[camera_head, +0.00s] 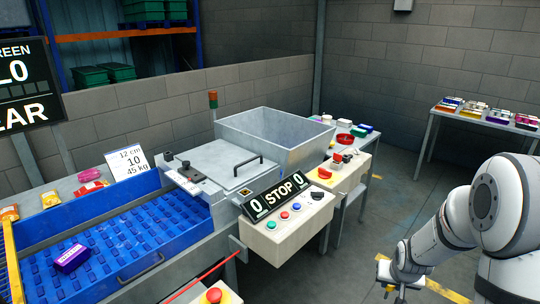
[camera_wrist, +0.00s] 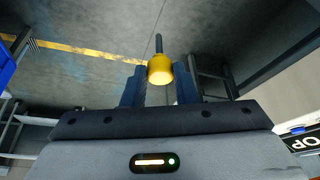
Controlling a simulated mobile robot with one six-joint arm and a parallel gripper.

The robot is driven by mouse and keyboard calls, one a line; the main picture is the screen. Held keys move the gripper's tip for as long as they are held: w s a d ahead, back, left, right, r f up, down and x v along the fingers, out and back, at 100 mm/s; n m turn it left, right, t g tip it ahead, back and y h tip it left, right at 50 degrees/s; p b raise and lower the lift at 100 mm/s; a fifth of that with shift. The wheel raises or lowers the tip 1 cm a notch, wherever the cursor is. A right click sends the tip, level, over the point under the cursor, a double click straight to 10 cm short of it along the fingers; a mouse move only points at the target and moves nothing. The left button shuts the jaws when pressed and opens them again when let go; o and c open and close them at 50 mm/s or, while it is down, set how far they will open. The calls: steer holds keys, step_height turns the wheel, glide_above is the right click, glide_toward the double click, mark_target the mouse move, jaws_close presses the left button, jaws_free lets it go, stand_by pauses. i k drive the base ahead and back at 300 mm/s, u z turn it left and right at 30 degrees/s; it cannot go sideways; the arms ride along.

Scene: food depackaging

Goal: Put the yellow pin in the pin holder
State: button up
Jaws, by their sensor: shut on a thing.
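The yellow pin (camera_wrist: 160,70) has a yellow head and a dark shaft that points up in the wrist view, away from me. My gripper (camera_wrist: 159,88) is shut on the yellow head, with one dark finger on each side. In the head view my gripper (camera_head: 399,288) is low at the bottom right, over the floor and clear of the machine; the pin is too small to make out there. I cannot tell which thing is the pin holder.
A machine with a grey hopper (camera_head: 273,138) and a blue conveyor (camera_head: 130,240) stands at left. Its control box (camera_head: 285,233) with a STOP display faces my side. A second box (camera_head: 341,175) has a red button. A table (camera_head: 470,119) with packages is at back right. Floor between is open.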

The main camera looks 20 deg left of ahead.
mark_target(170, 160)
steer(key=i, duration=0.1)
steer(key=u, duration=1.75)
